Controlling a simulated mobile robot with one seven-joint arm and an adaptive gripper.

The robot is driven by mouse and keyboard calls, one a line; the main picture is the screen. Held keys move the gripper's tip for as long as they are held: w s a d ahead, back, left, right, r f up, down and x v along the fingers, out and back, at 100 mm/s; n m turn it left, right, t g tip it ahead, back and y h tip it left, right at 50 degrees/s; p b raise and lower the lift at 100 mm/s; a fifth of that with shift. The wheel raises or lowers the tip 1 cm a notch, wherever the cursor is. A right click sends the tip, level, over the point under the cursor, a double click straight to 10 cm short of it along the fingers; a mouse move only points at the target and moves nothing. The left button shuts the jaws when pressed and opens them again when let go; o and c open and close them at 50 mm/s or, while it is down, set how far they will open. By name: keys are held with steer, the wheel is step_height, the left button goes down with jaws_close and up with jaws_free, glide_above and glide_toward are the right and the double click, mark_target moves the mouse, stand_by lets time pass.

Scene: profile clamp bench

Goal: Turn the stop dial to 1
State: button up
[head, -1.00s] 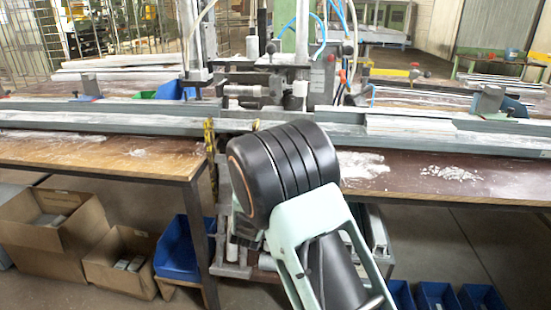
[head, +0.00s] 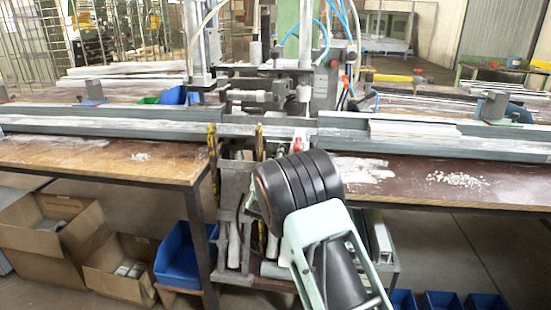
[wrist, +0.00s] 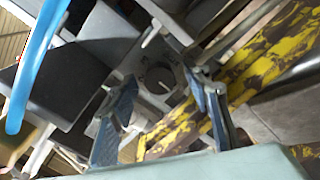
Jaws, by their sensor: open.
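In the wrist view a dark round dial (wrist: 160,77) sits on a grey plate, beyond and between my fingertips. A small light mark shows near it, but its numbers and setting are too small to read. My gripper (wrist: 163,98) is open, with one blue-grey finger on each side of the dial in the picture and nothing between them. I see no clear contact with the dial. In the head view my own arm hides the gripper, and I cannot make out the dial on the clamp machine (head: 272,92).
Worn yellow bars (wrist: 265,55) run close by the right finger, and a blue hose (wrist: 35,65) crosses at left in the wrist view. The head view shows a long grey rail (head: 110,122) on the bench, with cardboard boxes (head: 55,255) and a blue bin (head: 180,262) below.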

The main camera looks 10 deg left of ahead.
steer(key=shift+c, duration=0.2)
steer(key=c, duration=1.1)
steer(key=shift+m, duration=0.4)
steer(key=shift+d+m+b, duration=0.1)
steer(key=shift+m+b, duration=3.15)
steer(key=shift+m, duration=2.35)
